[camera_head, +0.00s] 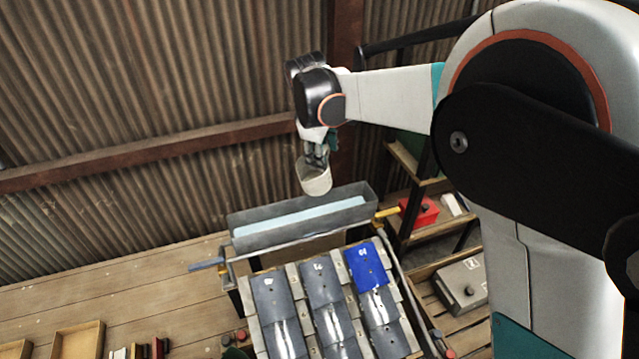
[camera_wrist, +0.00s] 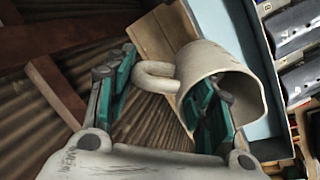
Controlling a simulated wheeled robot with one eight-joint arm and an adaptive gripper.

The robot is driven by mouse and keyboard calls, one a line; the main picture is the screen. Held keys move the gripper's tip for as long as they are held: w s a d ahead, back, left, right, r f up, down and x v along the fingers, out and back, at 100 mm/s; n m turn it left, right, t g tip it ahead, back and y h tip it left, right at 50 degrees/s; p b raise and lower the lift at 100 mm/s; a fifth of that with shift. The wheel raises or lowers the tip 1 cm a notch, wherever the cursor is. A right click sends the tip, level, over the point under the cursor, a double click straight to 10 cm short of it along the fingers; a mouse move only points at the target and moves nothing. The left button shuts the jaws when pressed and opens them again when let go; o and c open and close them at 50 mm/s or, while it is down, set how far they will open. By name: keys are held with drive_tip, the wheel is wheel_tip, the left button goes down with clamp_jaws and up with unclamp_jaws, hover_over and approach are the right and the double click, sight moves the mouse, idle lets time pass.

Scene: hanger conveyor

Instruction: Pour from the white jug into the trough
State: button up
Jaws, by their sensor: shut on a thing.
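The white jug (camera_head: 314,179) hangs below my gripper (camera_head: 316,150) in the head view, above the far side of the trough (camera_head: 300,229). The trough is a long grey box with a pale blue inside. In the wrist view the jug (camera_wrist: 220,62) shows its handle on the left and its open mouth towards the lower right. My gripper (camera_wrist: 160,105) is shut on the jug; one finger lies across the mouth area, the other left of the handle. Exactly which part is pinched is unclear. I cannot see any contents or stream. The trough's pale side (camera_wrist: 254,62) shows beyond the jug.
A conveyor (camera_head: 321,299) with dark panels and one blue-topped panel stands in front of the trough. Shelves with a red box (camera_head: 418,213) are at right, and a grey case (camera_head: 461,285) lies below. A corrugated wall (camera_head: 140,80) stands behind. Wooden trays (camera_head: 79,340) are lower left.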

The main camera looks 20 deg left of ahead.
drive_tip(key=shift+w+f, duration=0.1)
drive_tip(key=shift+f, duration=0.05)
drive_tip(key=shift+g, duration=0.3)
wheel_tip(320, 180, down, 2)
drive_tip(key=g, duration=0.1)
drive_tip(key=g+b, duration=0.1)
drive_tip(key=shift+f+g, duration=0.25)
drive_tip(key=shift+g, duration=0.15)
drive_tip(key=shift+s+r, duration=0.1)
drive_tip(key=shift+s, duration=0.15)
drive_tip(key=shift+r, duration=0.1)
drive_tip(key=shift+r+p, duration=0.7)
drive_tip(key=shift+r, duration=0.75)
